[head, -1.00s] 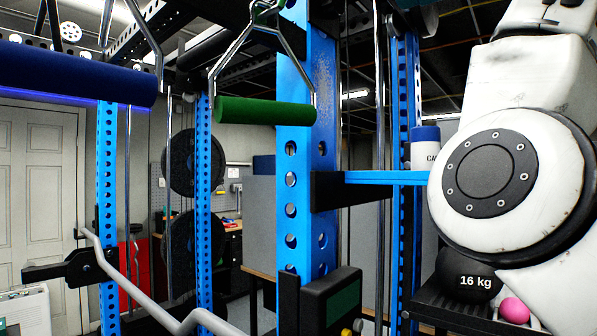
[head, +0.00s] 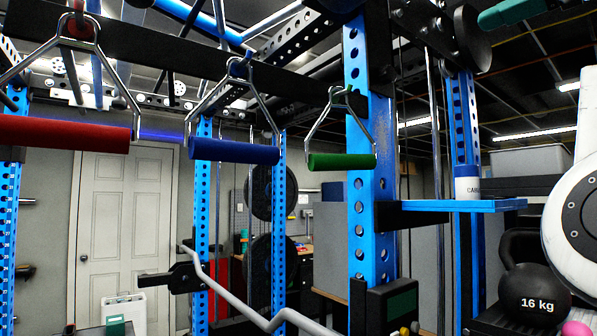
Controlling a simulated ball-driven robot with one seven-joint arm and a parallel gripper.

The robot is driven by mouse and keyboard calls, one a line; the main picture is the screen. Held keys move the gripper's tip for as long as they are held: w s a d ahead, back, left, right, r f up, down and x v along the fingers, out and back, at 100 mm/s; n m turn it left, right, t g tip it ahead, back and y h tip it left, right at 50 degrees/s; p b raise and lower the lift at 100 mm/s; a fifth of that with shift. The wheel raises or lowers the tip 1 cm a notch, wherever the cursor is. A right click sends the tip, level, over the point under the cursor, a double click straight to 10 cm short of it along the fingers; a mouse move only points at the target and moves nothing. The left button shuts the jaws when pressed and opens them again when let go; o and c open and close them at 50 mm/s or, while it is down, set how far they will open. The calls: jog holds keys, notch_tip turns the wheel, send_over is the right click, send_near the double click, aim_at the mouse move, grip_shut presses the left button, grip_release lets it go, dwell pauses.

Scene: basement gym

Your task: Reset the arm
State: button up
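My own white arm (head: 577,225) shows at the right edge of the head view, with a round grey joint cap ringed by bolts. Only part of the arm is in the picture, cut off by the right edge.
A blue power rack upright (head: 362,240) stands close ahead. Red (head: 65,134), blue (head: 234,151) and green (head: 342,161) handles hang from the crossbar. A blue shelf holds a canister (head: 467,184). A 16 kg kettlebell (head: 536,285) sits beside my arm. A bent bar (head: 235,300) crosses below.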

jog(key=w+f+h, duration=0.1)
jog(key=w+f, duration=0.3)
jog(key=f, duration=0.5)
jog(key=w+d+f+g+h, duration=0.1)
jog(key=w+f, duration=0.4)
jog(key=f, duration=0.5)
jog(key=w+d+f+g+h, duration=0.1)
jog(key=w+f+h, duration=0.1)
jog(key=w+f, duration=0.3)
jog(key=shift+w+f+h, duration=0.2)
jog(key=shift+f+h, duration=0.1)
jog(key=shift+f, duration=1.85)
jog(key=s+d+f+n+g+h, duration=0.1)
jog(key=s+f+n+g+h, duration=0.2)
jog(key=f, duration=1.9)
jog(key=s+f+n+g+h, duration=0.15)
jog(key=s+f, duration=0.35)
jog(key=f, duration=1.7)
jog(key=s+a+f+n+g+h, duration=0.1)
jog(key=s+f+n+g, duration=0.45)
jog(key=s+f, duration=1.4)
jog(key=s+a+f+n+g, duration=0.1)
jog(key=s+f+n, duration=0.2)
jog(key=s, duration=1.3)
jog(key=shift+f+g+h+b, duration=0.3)
jog(key=shift+f+h, duration=0.05)
jog(key=shift+f, duration=0.35)
jog(key=shift+a, duration=0.1)
jog(key=shift+c, duration=0.4)
